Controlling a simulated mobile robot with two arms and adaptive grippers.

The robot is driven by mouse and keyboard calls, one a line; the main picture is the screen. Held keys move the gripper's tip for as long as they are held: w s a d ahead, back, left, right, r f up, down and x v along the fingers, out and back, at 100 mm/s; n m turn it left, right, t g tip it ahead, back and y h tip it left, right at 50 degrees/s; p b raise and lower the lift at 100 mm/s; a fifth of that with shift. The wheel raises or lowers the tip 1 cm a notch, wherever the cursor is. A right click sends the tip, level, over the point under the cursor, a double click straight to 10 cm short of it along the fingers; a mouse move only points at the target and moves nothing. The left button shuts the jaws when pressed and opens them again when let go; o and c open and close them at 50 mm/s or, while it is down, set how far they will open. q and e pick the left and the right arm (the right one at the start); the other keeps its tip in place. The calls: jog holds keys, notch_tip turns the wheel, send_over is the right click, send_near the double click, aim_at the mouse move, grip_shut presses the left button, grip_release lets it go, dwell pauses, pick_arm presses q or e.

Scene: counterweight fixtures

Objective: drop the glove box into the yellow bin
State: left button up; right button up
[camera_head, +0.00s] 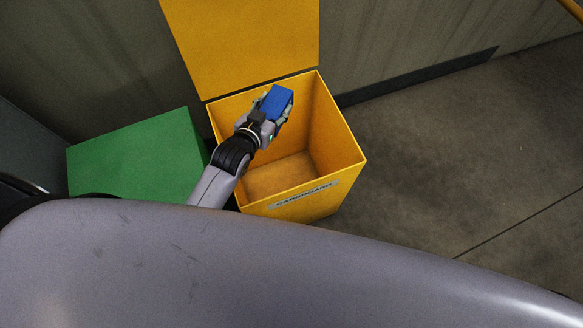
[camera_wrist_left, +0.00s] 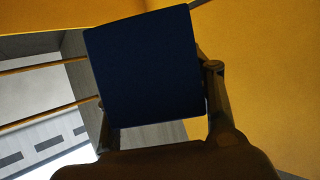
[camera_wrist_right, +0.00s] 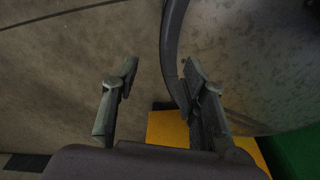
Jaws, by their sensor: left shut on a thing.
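The blue glove box (camera_head: 277,102) is held in my left gripper (camera_head: 270,112), over the open top of the yellow bin (camera_head: 349,165). The left wrist view shows the glove box (camera_wrist_left: 145,65) between the two fingers, dark blue and filling the middle of the picture. The bin has a label reading CARDBOARD on its front, and its raised lid (camera_head: 245,40) stands at the back. The visible bin floor is empty. My right gripper (camera_wrist_right: 155,95) shows only in the right wrist view, open with nothing between its fingers.
A green bin with a closed lid (camera_head: 140,155) stands left of the yellow one. A wall (camera_head: 400,40) runs behind both. The concrete floor (camera_head: 450,160) to the right is clear. My own grey body covers the bottom of the head view.

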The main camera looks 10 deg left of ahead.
pick_arm(q)
jog(key=shift+f, duration=0.45)
jog(key=shift+f+b, duration=0.35)
jog(key=shift+b, duration=0.1)
notch_tip(320, 180, down, 5)
jog(key=b, duration=0.5)
jog(key=shift+w+f, duration=0.1)
pick_arm(e)
notch_tip(320, 180, down, 6)
jog(key=shift+a, duration=0.2)
jog(key=shift+s, duration=0.15)
pick_arm(q)
jog(key=o, duration=1.3)
jog(key=shift+c, duration=0.2)
jog(key=shift+o, duration=0.9)
pick_arm(e)
jog(key=shift+s, duration=0.15)
